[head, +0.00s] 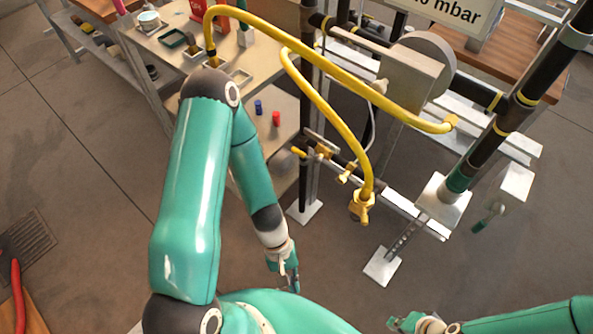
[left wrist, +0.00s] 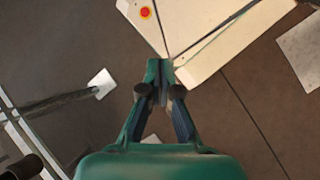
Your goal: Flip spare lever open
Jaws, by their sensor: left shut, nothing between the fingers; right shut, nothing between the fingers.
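No lever is labelled as spare, so I cannot tell which one it is. Small brass valve fittings (head: 350,172) sit on the pipe frame in the head view. A brass valve (head: 362,207) hangs at the lower end of a yellow hose. A small green handle (head: 488,218) hangs below a white box on the right. My left gripper (head: 291,281) is low in the middle, shut and empty, apart from all of these. Its closed fingertips also show in the left wrist view (left wrist: 160,68). My right gripper (head: 394,322) is shut and empty at the bottom edge.
A shelf cart (head: 185,60) stands at the upper left, with blue (head: 259,107) and red (head: 276,118) pieces on its lower shelf. Yellow hoses (head: 335,70) loop before the pipe frame (head: 400,202). Floor around my left gripper is clear.

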